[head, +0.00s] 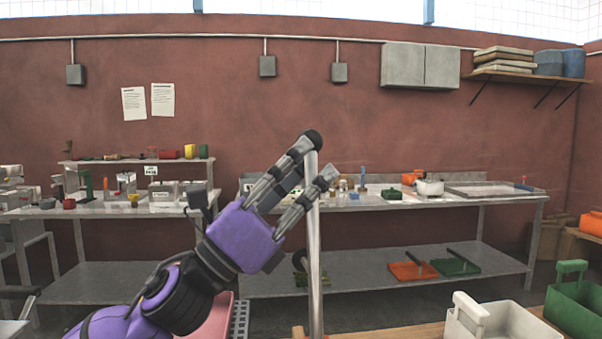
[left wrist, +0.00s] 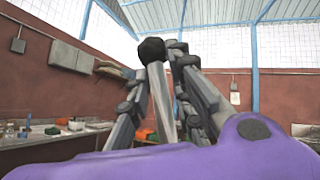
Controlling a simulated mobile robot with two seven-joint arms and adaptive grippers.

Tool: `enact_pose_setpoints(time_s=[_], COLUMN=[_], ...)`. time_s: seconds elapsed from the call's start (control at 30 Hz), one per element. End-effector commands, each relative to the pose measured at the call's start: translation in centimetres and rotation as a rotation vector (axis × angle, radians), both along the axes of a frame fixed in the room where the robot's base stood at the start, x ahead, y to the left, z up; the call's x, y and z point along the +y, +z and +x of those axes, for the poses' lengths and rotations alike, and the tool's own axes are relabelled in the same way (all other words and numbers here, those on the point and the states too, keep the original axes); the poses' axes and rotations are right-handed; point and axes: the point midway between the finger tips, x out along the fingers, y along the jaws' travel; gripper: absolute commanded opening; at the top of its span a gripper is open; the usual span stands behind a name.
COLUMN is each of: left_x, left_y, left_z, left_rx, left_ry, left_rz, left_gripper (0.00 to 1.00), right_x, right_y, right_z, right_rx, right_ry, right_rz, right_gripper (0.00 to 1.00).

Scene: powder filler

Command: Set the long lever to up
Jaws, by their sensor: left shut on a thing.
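The long lever (head: 315,240) is a pale metal rod with a black ball knob at its top. It stands nearly upright in the head view, and its foot runs out of the bottom of the picture. My left gripper (head: 318,160) is shut on the lever just below the knob, with one finger on either side. In the left wrist view the lever (left wrist: 160,100) and its black knob show between the fingers of the left gripper (left wrist: 168,62). My right gripper is in neither view.
A long metal bench (head: 420,203) with small items runs along the red wall behind the lever. A white crate (head: 500,322) and a green crate (head: 575,310) stand at lower right on a wooden surface. An orange tray (head: 408,271) lies on the lower shelf.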

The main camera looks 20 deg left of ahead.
Motion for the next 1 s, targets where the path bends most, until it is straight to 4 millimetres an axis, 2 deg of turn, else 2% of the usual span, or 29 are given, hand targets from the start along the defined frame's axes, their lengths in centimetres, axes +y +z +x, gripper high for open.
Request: enact_pose_setpoints(time_s=[0.03,0.23,0.27,0.4,1.0], left_x=[0.1,0.1,0.1,0.1,0.4], left_y=[1.2,1.2,1.2,1.2,0.2], left_z=[-0.4,-0.5,-0.5,-0.5,-0.6], left_rx=[-0.023,-0.023,-0.022,-0.022,-0.010], left_ry=[0.004,0.003,0.002,0.002,0.001], left_rz=[-0.001,-0.002,-0.002,-0.002,-0.004], left_gripper=[0.00,0.00,0.24,0.39,0.39], right_x=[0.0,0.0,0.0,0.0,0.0], right_y=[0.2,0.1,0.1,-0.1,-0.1], right_z=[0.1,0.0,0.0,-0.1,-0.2], right_rx=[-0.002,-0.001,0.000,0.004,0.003], right_ry=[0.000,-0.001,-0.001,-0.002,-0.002], right_rz=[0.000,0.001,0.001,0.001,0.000], right_gripper=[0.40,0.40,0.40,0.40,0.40])
